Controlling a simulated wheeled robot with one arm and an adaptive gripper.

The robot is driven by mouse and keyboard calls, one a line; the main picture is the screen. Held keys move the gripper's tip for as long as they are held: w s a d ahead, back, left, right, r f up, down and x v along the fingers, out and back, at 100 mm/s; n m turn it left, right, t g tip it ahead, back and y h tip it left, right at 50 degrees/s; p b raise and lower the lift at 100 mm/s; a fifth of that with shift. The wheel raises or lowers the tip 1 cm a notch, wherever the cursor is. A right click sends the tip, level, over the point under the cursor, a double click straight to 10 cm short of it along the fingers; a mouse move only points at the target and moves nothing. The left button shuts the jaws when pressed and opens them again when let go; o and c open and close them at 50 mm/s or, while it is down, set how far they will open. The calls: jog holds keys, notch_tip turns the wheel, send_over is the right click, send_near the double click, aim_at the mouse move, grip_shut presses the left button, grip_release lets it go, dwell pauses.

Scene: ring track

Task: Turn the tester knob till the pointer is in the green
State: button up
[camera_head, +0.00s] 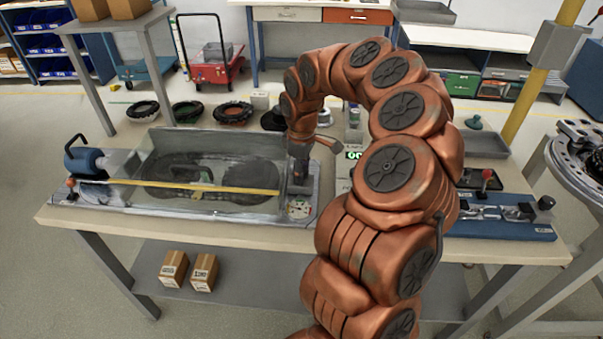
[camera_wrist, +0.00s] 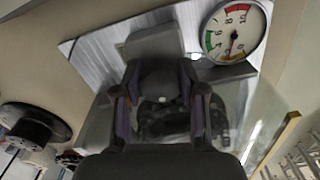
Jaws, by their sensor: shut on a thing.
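The tester (camera_head: 150,211) is a long clear-walled tank on a metal base at the left of the bench. Its round dial (camera_head: 299,209) is at the base's right end. My gripper (camera_head: 298,178) is lowered at the tank's right end, beside the dial. In the wrist view its fingers (camera_wrist: 161,88) are shut on a dark grey knob (camera_wrist: 160,82), mostly hidden between them.
A yellow bar (camera_head: 195,187) runs along the tank's front. A blue motor (camera_head: 85,158) stands at its left end. A small unit with a green display (camera_head: 354,155) is right of my gripper. A blue fixture (camera_head: 500,216) lies at the bench's right. Several rings lie behind.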

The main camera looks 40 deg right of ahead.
jog(key=m+b, duration=0.3)
jog(key=b, duration=0.1)
jog(key=shift+f+m+b, duration=0.4)
jog(key=m+b, duration=0.3)
jog(key=shift+r, duration=0.15)
jog(key=shift+a+r+m+b, duration=0.1)
jog(key=shift+m+b, duration=1)
jog(key=shift+m, duration=0.6)
jog(key=o, duration=1.1)
jog(key=shift+r, duration=0.1)
jog(key=shift+o, duration=0.2)
jog(key=shift+r, duration=0.1)
